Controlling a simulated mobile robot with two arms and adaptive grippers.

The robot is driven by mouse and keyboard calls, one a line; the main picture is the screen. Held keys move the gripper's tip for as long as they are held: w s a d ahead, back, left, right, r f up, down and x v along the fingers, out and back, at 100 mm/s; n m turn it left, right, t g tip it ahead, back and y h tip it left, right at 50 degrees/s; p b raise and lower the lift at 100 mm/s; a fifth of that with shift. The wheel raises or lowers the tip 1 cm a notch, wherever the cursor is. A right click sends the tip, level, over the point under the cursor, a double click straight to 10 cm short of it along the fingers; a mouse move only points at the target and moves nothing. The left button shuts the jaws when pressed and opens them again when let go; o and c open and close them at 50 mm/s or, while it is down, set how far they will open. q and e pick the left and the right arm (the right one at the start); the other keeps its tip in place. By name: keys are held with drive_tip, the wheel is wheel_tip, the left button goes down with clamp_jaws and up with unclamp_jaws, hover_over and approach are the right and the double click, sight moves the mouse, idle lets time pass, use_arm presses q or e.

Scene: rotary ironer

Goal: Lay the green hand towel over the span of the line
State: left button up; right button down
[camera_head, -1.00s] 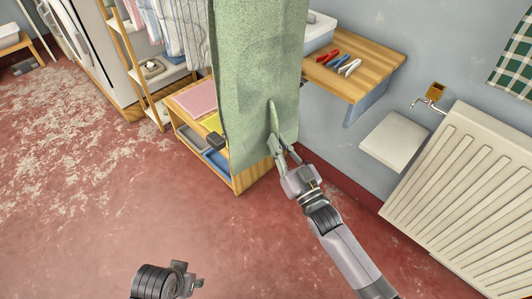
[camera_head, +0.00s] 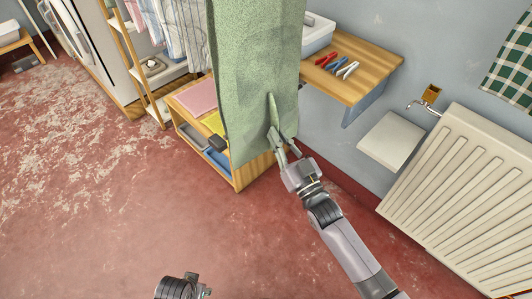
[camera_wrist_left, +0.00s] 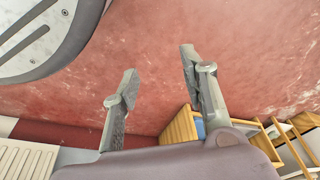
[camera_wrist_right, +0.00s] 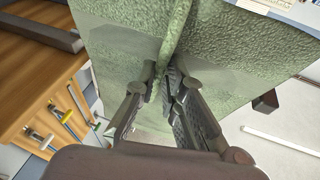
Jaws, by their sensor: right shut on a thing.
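The green hand towel (camera_head: 255,80) hangs down in the upper middle of the head view, its top cut off by the frame edge. My right gripper (camera_head: 280,146) is shut on a pinched fold near its lower right part. In the right wrist view the fingers (camera_wrist_right: 162,85) close on that fold of the green towel (camera_wrist_right: 230,55). The line that the towel hangs from is out of view. My left gripper (camera_wrist_left: 158,85) is open and empty over the red floor; in the head view only part of that arm shows at the bottom edge.
A low wooden cabinet (camera_head: 243,175) stands behind the towel. A white radiator (camera_head: 465,190) is at right. Striped laundry (camera_head: 185,30) hangs at upper left. The front floor is clear.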

use_arm(q)
drive_tip(key=s+a+f+g+p, duration=0.15)
drive_tip(key=s+f+p, duration=0.35)
drive_tip(key=s+f, duration=0.8)
drive_tip(key=s+a+r+p, duration=0.1)
drive_tip(key=s+r+p, duration=0.4)
drive_tip(key=p, duration=0.2)
drive_tip(key=shift+s+a+r, duration=0.15)
drive_tip(key=shift+a+r, duration=0.2)
idle(0.7)
